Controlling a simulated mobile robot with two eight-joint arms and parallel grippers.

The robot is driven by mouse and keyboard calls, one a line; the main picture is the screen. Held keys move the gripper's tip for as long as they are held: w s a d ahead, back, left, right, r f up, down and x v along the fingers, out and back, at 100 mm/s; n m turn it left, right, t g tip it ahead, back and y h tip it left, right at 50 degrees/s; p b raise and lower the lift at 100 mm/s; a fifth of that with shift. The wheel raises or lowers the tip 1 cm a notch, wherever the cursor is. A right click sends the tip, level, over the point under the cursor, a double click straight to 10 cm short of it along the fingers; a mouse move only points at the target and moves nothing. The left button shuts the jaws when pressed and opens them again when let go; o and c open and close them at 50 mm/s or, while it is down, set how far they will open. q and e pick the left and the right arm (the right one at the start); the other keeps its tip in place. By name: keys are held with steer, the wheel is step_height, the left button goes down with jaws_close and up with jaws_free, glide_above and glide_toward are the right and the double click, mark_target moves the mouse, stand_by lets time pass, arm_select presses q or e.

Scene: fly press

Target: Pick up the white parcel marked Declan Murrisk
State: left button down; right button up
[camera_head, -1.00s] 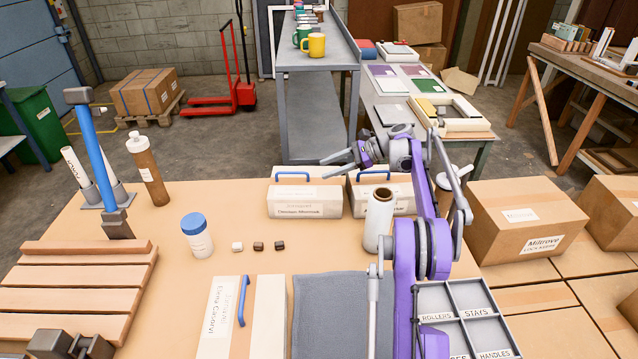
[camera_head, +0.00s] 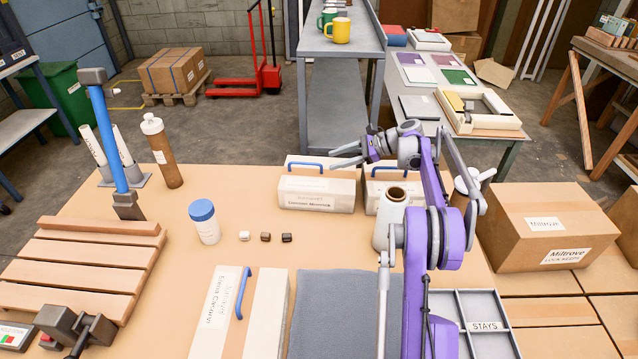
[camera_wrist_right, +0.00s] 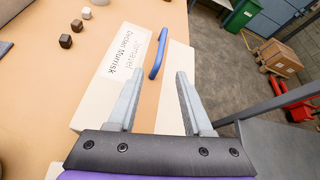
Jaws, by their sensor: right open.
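The white parcel marked Declan Murrisk (camera_head: 318,192) stands at the back of the packing table, with a blue handle on top. The label is small in the head view but readable in the right wrist view, where the parcel (camera_wrist_right: 177,62) shows a tan band and the handle. My right gripper (camera_head: 338,156) is open and empty, above and just right of the handle. In the wrist view its fingers (camera_wrist_right: 160,78) are spread, with the handle ahead between their lines and not touched. My left gripper is not in view.
A similar parcel (camera_head: 382,175) stands close on the right, partly behind my arm. Another blue-handled parcel (camera_head: 268,315) lies at the front. A blue-lidded jar (camera_head: 204,222) and small blocks (camera_head: 265,237) are to the left.

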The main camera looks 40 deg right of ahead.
mark_target(323, 173)
steer(key=x, duration=0.4)
steer(key=shift+w+a+r, duration=0.1)
steer(key=shift+w+a, duration=0.15)
steer(key=shift+a, duration=0.2)
steer(key=shift+s, duration=0.1)
jaws_close()
stand_by(0.8)
